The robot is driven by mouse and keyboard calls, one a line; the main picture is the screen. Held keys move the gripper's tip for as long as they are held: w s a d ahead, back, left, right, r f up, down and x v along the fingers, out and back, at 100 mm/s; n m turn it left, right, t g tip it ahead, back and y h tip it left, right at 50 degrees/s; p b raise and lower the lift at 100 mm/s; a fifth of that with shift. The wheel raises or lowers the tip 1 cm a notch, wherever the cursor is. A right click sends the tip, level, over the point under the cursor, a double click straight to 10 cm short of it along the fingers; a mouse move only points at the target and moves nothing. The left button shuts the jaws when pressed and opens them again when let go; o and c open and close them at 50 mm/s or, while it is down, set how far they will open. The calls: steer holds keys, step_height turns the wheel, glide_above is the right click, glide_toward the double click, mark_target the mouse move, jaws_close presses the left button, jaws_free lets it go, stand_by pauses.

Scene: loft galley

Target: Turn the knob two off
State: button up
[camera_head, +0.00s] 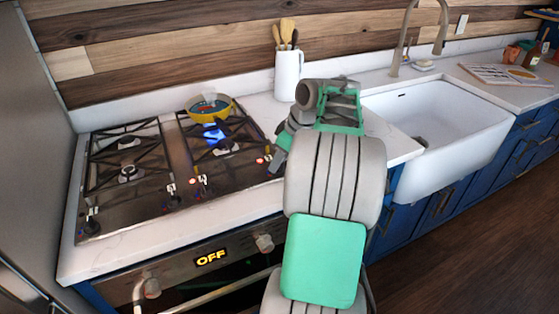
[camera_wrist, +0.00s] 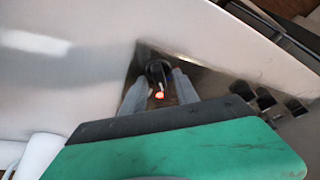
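The cooktop (camera_head: 150,215) has several small knobs along its front edge. Lit red-orange marks show by the right-hand knob (camera_head: 268,158) and a middle knob (camera_head: 197,184). I cannot read which one is knob two. A blue flame (camera_head: 213,134) burns at the right burners, below a yellow pan (camera_head: 212,109). My gripper (camera_head: 277,155) is low at the cooktop's right front corner, beside the right-hand knob. In the wrist view my gripper (camera_wrist: 158,84) has its two fingers apart, on either side of a dark knob (camera_wrist: 157,70) with a glowing red mark. Contact is unclear.
A white sink (camera_head: 435,125) lies to the right. The oven front below shows an OFF display (camera_head: 211,258) and a handle. Cast-iron grates (camera_head: 128,155) cover the burners.

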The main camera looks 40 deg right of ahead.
steer(key=shift+c, duration=0.5)
jaws_close()
steer(key=shift+m+b, duration=0.3)
steer(key=shift+m, duration=0.1)
steer(key=m+b, duration=0.1)
steer(key=m+h+b, duration=0.1)
steer(key=m, duration=0.1)
steer(key=shift+a+f+h, duration=0.1)
steer(key=shift+a+h, duration=0.1)
steer(key=shift+h, duration=0.1)
steer(key=shift+m+h+b, duration=0.5)
steer(key=shift+m+b, duration=0.15)
steer(key=shift+m, duration=0.95)
